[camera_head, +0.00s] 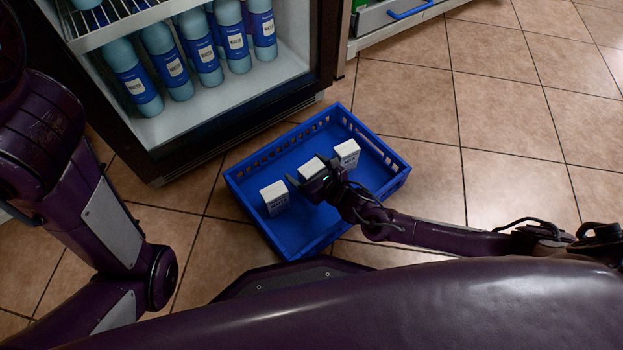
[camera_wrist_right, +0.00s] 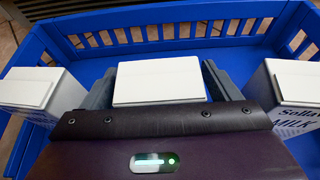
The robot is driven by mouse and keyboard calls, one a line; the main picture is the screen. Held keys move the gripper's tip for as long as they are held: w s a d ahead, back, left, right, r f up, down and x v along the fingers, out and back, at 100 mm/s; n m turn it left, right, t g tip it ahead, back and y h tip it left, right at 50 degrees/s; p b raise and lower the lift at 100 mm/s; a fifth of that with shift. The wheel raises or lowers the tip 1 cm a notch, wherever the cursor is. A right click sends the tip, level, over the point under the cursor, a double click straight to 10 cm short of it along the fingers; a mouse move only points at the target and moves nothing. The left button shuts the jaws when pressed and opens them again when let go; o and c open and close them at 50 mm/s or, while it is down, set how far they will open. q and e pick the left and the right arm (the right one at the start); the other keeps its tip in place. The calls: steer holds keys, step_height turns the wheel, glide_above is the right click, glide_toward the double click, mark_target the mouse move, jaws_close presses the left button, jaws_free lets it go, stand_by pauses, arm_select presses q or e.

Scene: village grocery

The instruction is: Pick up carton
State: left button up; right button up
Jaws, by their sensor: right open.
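Three white cartons with dark print stand upright in a row in a blue crate (camera_head: 245,208): a left one (camera_head: 274,198), a middle one (camera_head: 311,166) and a right one (camera_head: 348,151). My right gripper (camera_head: 313,173) is down at the middle carton, with its jaws open. In the right wrist view, the middle carton's top (camera_wrist_right: 158,82) lies between the two grey fingers, with a small gap seen at the right finger. The left carton (camera_wrist_right: 40,90) and right carton (camera_wrist_right: 297,95) stand outside the fingers. The print on the right carton reads "MILK". My left gripper is out of view.
The crate sits on a tiled floor (camera_head: 500,110). An open-fronted fridge with several blue bottles (camera_head: 203,58) stands close behind it at the left. A shelf unit with a blue handle (camera_head: 410,10) is at the top. The floor at the right is clear.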

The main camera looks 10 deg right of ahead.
steer(key=shift+r, duration=0.1)
steer(key=c, duration=1.3)
